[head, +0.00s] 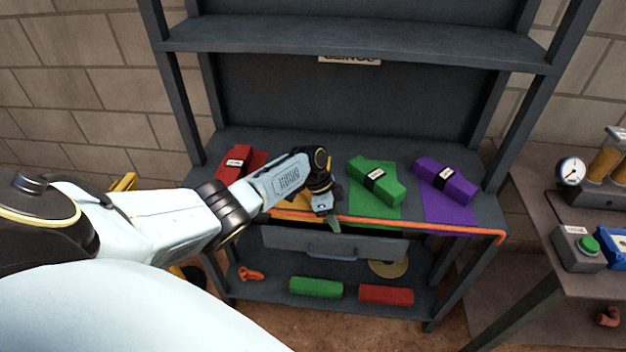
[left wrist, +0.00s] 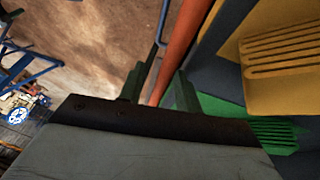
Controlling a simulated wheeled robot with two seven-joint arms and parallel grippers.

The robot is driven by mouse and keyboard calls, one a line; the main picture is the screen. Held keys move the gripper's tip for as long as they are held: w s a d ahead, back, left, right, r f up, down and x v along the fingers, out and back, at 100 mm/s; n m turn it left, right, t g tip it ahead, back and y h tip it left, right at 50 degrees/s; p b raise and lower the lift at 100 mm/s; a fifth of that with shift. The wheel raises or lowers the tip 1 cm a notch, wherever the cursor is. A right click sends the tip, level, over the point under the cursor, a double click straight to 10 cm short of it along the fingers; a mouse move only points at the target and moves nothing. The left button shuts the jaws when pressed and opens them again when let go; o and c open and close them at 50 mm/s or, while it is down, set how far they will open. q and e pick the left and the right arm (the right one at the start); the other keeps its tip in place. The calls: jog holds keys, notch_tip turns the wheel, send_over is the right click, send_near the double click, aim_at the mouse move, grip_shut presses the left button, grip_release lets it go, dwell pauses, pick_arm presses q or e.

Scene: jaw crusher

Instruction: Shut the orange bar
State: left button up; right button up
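The orange bar (head: 430,227) runs along the front edge of the rack's middle shelf, above a grey drawer front, and its right end bends down at the right post. My left gripper (head: 334,222) reaches the bar left of its middle, pointing down at it. In the left wrist view, the orange bar (left wrist: 184,40) runs down into the space between the two dark green fingers of my left gripper (left wrist: 161,78). The fingers stand apart, with small gaps seeming to show beside the bar; contact is unclear. My right gripper is not in view.
Red (head: 234,160), green (head: 377,180) and purple (head: 445,181) blocks lie on the middle shelf (head: 410,165). The grey drawer (head: 380,247) is below. A side table (head: 535,205) stands right.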

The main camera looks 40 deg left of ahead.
pick_arm(q)
jog(key=s+d+f+m+t+y+b, duration=0.1)
jog(key=s+f+m+t+y+b, duration=0.2)
jog(key=t+b, duration=0.4)
jog(key=s+d+f+m+t+y+b, duration=0.15)
jog(key=f+t+y+b, duration=0.3)
jog(key=t, duration=0.55)
jog(key=s+d+r+p, duration=0.2)
jog(key=s+p, duration=0.1)
jog(key=s, duration=1)
jog(key=s+d+f+n+g+h, duration=0.1)
jog(key=s+d+f+n+g, duration=0.1)
jog(key=f, duration=0.6)
jog(key=s+d+f+n+g+h, duration=0.2)
jog(key=s+f+g, duration=0.1)
jog(key=f, duration=0.5)
jog(key=shift+s+g, duration=0.4)
jog(key=shift+s, duration=0.05)
